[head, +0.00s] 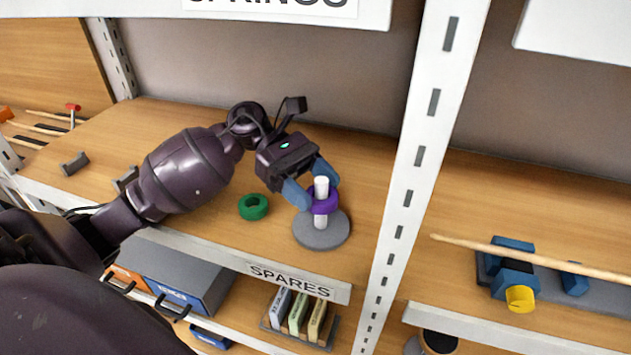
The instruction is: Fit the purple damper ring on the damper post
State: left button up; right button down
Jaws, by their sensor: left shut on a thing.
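The purple damper ring (323,206) is around the white damper post (321,187), partway up it and above the grey round base (322,236). The post's top sticks up above the ring, and a short length of post shows below it. My left gripper (313,196) is shut on the purple ring, its blue fingers on either side of the post. My right gripper is not in view.
A green ring (253,207) lies on the wooden shelf left of the base. A white perforated upright (415,150) stands close on the right. A lower shelf marked SPARES (291,281) holds boxes. A wooden rod (530,258) crosses a blue clamp at the right.

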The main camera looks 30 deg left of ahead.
pick_arm(q)
jog(key=o, duration=1)
jog(key=shift+a, duration=0.1)
jog(key=v, duration=1)
jog(key=shift+a+r+b, duration=0.15)
jog(key=shift+a+b, duration=0.2)
jog(key=shift+b, duration=0.1)
